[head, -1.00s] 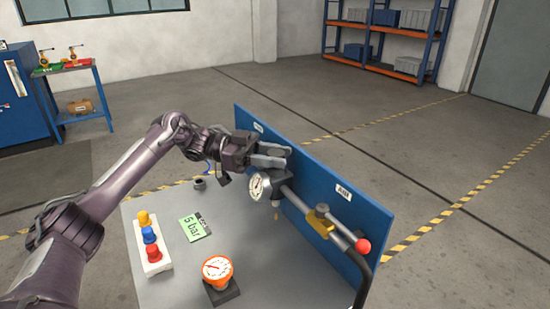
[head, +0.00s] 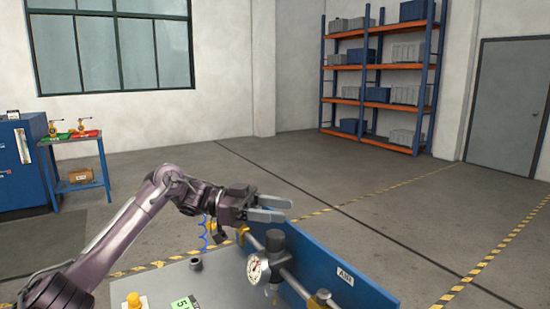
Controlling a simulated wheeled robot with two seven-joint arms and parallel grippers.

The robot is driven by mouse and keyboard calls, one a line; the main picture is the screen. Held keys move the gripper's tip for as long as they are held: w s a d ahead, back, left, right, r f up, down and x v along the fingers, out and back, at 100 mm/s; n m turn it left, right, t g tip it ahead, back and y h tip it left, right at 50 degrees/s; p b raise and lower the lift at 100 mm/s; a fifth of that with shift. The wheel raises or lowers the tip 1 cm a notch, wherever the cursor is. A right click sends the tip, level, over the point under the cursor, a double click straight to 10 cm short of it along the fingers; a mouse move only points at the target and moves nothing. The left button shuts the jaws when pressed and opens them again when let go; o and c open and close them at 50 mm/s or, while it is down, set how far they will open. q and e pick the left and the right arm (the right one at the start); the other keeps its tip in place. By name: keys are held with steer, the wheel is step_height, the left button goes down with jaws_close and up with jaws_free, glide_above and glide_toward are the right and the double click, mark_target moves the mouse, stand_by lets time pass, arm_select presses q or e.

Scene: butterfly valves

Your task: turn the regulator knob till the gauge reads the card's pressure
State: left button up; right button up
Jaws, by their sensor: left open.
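The regulator has a dark round knob (head: 275,241) on top and stands on a pipe along the blue panel. Its white-faced gauge (head: 257,268) faces me, with a needle too small to read surely. The green card (head: 184,303) lies on the bench, cut off by the bottom edge; only part of its writing shows. My left gripper (head: 288,209) is open and empty, its fingers pointing right, above the knob and apart from it. My right gripper is not in view.
The blue panel (head: 330,275) with a tag edges the grey bench (head: 170,279). A yellow knob (head: 133,300) and a small dark cup (head: 195,264) are on the bench. A yellow fitting (head: 322,297) sits along the pipe. Shelves and a side table stand far back.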

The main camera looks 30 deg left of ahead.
mark_target(275, 234)
arm_select(q)
step_height(275, 234, up, 14)
steer(key=p, duration=0.1)
steer(key=shift+f, duration=0.25)
